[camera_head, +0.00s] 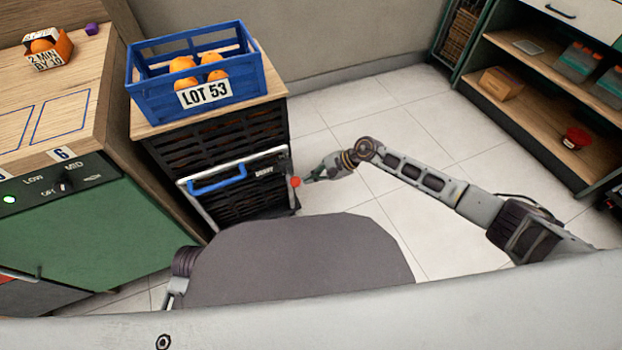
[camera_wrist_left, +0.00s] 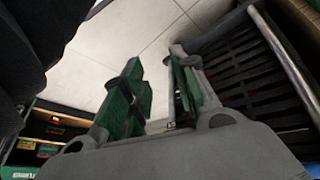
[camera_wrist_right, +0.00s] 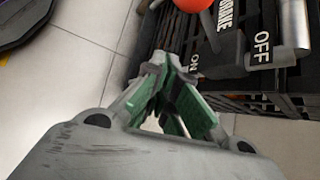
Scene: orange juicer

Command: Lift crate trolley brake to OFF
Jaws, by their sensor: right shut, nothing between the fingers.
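The crate trolley (camera_head: 228,207) has black slatted sides, a wooden top and a blue handle (camera_head: 217,184). The brake's red knob (camera_head: 295,182) is at its right front corner. In the right wrist view the red knob (camera_wrist_right: 193,4) is cut by the top edge, near a BRAKE label (camera_wrist_right: 226,14), an ON label (camera_wrist_right: 194,62) and an OFF label (camera_wrist_right: 262,46). My right gripper (camera_head: 308,180) is shut and empty, just right of the knob; I cannot tell if they touch. My left gripper (camera_wrist_left: 155,62) is open and empty, near a slatted side; it is hidden in the head view.
A blue crate (camera_head: 245,83) of oranges marked LOT 53 stands on the trolley. A wooden-topped green cabinet (camera_head: 100,225) with a dial is at left. Shelves (camera_head: 530,75) with boxes stand at far right. The tiled floor (camera_head: 400,110) between is open.

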